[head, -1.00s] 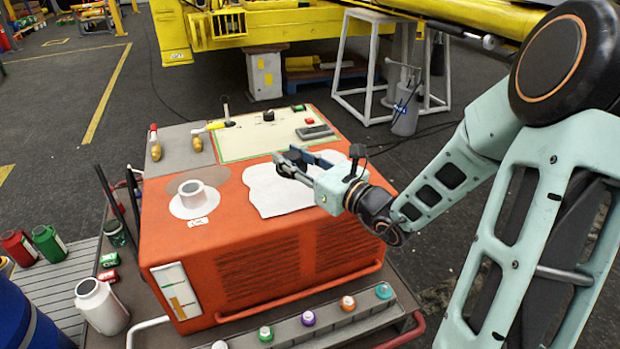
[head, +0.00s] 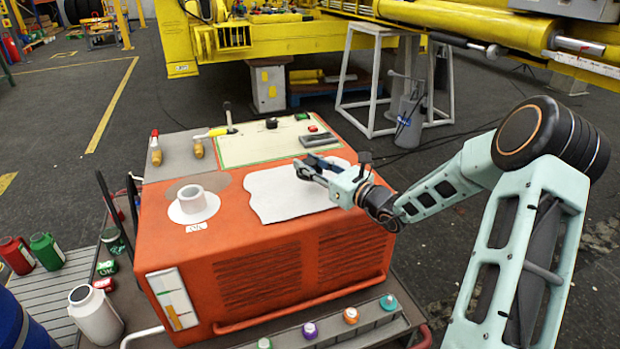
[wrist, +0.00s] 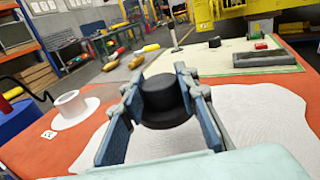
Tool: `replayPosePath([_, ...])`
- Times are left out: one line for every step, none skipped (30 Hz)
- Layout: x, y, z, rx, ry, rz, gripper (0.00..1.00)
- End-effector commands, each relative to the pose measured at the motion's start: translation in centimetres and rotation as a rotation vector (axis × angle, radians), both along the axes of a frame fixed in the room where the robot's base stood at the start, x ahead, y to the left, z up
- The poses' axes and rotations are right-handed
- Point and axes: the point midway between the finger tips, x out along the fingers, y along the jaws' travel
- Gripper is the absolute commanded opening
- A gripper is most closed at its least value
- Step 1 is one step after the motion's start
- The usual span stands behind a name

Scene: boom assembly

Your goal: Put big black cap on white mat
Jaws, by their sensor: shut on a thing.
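The big black cap (wrist: 160,96) is a dark round piece with a wider lower flange, upright between my fingers in the wrist view. My gripper (head: 308,166) is shut on it over the white mat (head: 275,198), near the mat's back edge. The mat, irregular and wavy-edged, also shows in the wrist view (wrist: 258,125), around and behind the cap. In the head view the cap is hidden by my fingers. I cannot tell whether its underside touches the mat.
The mat lies on an orange cabinet (head: 250,255). A white flanged cup (head: 192,202) stands left. Behind are a cream board (head: 250,150) with a small black knob (head: 271,123) and a grey block (head: 318,139), and wooden-handled tools (head: 198,147). Bare orange surface lies in front.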

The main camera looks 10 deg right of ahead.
Motion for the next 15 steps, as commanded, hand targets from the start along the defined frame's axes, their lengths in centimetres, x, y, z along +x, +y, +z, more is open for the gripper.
replayPosePath([0.2, -0.1, -0.3, 0.001, -0.001, 0.0, 0.01])
replayPosePath([0.3, -0.1, -0.5, 0.001, -0.001, 0.0, 0.01])
replayPosePath([0.6, -0.2, -0.9, 0.001, 0.0, 0.0, 0.01])
replayPosePath([0.8, -0.3, -1.2, 0.001, -0.001, 0.0, 0.01])
replayPosePath([0.8, -0.4, -1.8, 0.002, 0.001, 0.0, 0.01])
replayPosePath([0.8, -0.3, -2.6, 0.002, 0.002, 0.0, 0.01])
replayPosePath([0.7, -0.3, -3.1, 0.002, 0.001, 0.0, 0.01])
replayPosePath([0.7, -0.3, -3.5, 0.001, 0.001, 0.0, 0.01])
replayPosePath([0.7, -0.3, -3.9, 0.001, 0.001, 0.0, 0.01])
replayPosePath([0.7, -0.3, -4.1, 0.001, 0.0, 0.0, 0.01])
replayPosePath([0.8, -0.3, -4.1, 0.001, -0.001, 0.0, 0.01])
replayPosePath([0.7, -0.3, -4.0, 0.0, -0.001, 0.0, 0.01])
replayPosePath([0.7, -0.3, -4.0, 0.0, -0.001, 0.0, 0.01])
replayPosePath([0.7, -0.3, -3.9, 0.0, -0.001, 0.0, 0.01])
replayPosePath([0.7, -0.3, -3.9, 0.0, -0.001, 0.0, 0.01])
